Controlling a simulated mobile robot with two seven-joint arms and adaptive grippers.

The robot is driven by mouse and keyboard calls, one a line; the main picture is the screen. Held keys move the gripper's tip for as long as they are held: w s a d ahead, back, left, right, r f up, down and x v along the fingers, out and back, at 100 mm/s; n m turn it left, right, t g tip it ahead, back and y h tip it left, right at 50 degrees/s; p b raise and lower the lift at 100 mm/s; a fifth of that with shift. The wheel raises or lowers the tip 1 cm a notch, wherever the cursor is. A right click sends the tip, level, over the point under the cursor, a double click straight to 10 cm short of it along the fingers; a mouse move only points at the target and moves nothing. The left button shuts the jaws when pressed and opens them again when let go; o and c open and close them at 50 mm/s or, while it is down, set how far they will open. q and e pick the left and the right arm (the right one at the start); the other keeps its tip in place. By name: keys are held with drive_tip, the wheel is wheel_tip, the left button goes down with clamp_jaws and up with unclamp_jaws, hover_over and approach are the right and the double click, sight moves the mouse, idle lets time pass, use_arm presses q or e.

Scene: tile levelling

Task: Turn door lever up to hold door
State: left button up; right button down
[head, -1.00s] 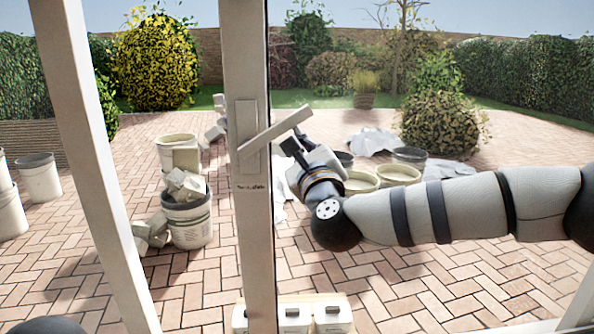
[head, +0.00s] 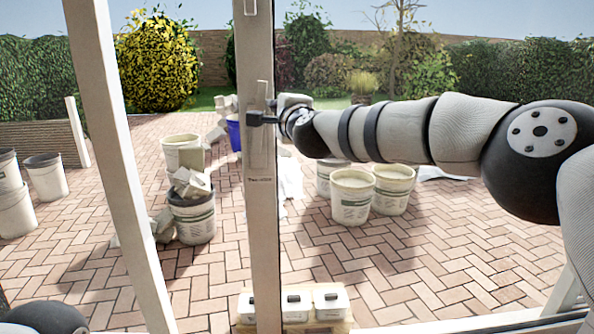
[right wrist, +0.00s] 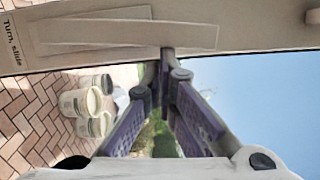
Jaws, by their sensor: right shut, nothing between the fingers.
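The door lever (head: 262,95) is a pale flat bar on a plate on the white door frame post (head: 262,215). It stands upright along the post in the head view. In the right wrist view the lever (right wrist: 130,33) lies in line with the frame, over its plate. My left gripper is not in view.
A slanted white post (head: 112,150) stands at left. Beyond the door are buckets (head: 352,196), a rubble-filled bucket (head: 192,215) and brick paving. Small lidded boxes (head: 297,305) sit by the post's foot. The paving at right is mostly clear.

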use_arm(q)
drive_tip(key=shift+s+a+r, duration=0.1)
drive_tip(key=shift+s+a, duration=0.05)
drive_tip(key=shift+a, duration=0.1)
use_arm(e)
drive_tip(key=shift+w+a+r, duration=0.1)
drive_tip(key=shift+a+r, duration=0.15)
drive_tip(key=shift+a, duration=0.4)
